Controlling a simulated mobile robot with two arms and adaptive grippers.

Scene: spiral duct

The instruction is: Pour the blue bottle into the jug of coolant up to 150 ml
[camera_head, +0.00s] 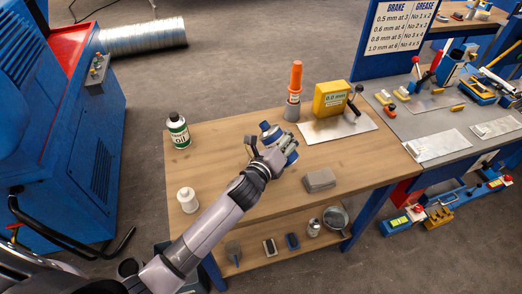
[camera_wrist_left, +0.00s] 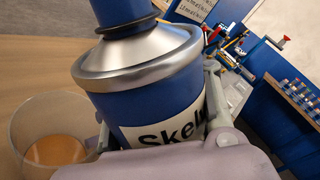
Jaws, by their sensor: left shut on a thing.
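My left gripper (camera_head: 274,148) is shut on the blue bottle (camera_head: 271,134) over the middle of the wooden table. In the left wrist view the blue bottle (camera_wrist_left: 150,85) fills the middle, with a silver shoulder, a blue top and a white label reading "Skel…". The gripper's fingers sit on both sides of its body. A clear jug (camera_wrist_left: 22,125) with orange-brown liquid stands left of the bottle in that view, apart from its mouth. I cannot make out the jug clearly in the head view, where my gripper and arm cover part of the table. My right gripper is not in view.
On the wooden table (camera_head: 222,140) are a green oil bottle (camera_head: 178,132), a white container (camera_head: 187,200), an orange tube (camera_head: 295,80), a yellow box (camera_head: 330,98) and a grey block (camera_head: 319,180). A blue machine (camera_head: 70,130) stands at left. A tool bench (camera_head: 440,125) adjoins at right.

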